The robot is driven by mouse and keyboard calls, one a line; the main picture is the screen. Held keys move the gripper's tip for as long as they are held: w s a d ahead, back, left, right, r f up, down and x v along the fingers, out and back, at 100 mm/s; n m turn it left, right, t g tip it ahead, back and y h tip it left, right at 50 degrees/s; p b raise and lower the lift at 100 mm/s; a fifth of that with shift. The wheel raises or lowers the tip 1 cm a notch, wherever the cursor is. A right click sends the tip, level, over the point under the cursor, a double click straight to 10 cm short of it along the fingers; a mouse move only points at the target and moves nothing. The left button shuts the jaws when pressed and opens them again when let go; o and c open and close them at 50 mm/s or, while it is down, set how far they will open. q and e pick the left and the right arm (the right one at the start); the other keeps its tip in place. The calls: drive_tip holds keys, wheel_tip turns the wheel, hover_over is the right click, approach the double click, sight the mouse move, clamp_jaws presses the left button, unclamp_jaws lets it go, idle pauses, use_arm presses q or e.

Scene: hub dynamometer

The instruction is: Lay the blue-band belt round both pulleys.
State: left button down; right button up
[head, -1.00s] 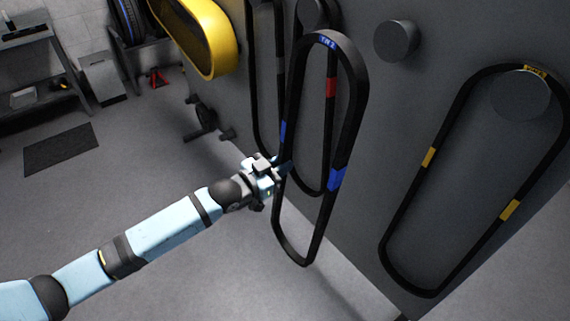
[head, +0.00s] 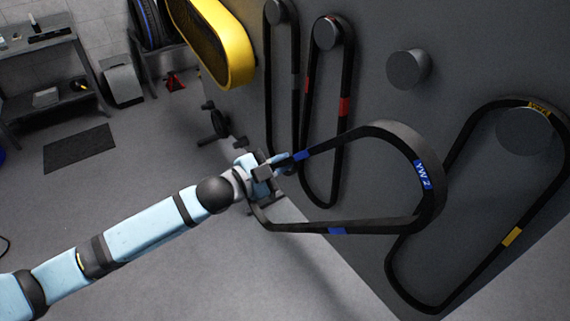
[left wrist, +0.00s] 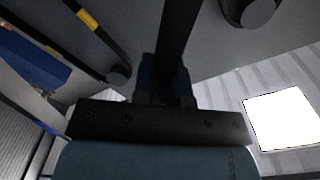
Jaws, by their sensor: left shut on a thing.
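The blue-band belt (head: 385,130) is a black loop with blue bands and a blue "YW 2" label. My left gripper (head: 271,170) is shut on it close to one blue band. The loop is held in the air, tilted sideways, with its wide rounded end toward the right, in front of the grey panel. In the left wrist view a dark strip of the belt (left wrist: 176,35) runs up from between the jaws, whose fingertips are mostly hidden. I cannot make out the two pulleys in these views. My right gripper is not in view.
A bare round peg (head: 404,69) sticks out of the grey panel (head: 385,25). A red-band belt (head: 345,105) and a yellow-band belt (head: 512,236) hang on pegs. A yellow guard (head: 240,62) is at upper left. A workbench (head: 55,48) stands at far left; the floor between is mostly clear.

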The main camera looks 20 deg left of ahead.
use_arm(q)
drive_tip(key=s+d+r+m+p, duration=0.2)
drive_tip(key=s+r+m+p, duration=0.2)
drive_tip(key=r+m+p, duration=0.3)
wheel_tip(320, 180, up, 3)
drive_tip(key=shift+f, duration=0.1)
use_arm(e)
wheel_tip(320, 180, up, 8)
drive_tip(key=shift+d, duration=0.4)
use_arm(q)
drive_tip(key=shift+d, duration=0.1)
drive_tip(key=s+a+f+n+t+y, duration=0.2)
drive_tip(key=a+f+n+y, duration=0.1)
drive_tip(key=a+y, duration=0.2)
drive_tip(key=s+a+f+n+t+y, duration=0.1)
drive_tip(key=s+a+f+n+y, duration=0.1)
drive_tip(key=a+f+n+y, duration=0.1)
drive_tip(key=a+n+y, duration=0.1)
drive_tip(key=a+y, duration=0.1)
drive_tip(key=y, duration=0.1)
drive_tip(key=shift+s+n+t, duration=0.3)
drive_tip(key=shift+t, duration=0.1)
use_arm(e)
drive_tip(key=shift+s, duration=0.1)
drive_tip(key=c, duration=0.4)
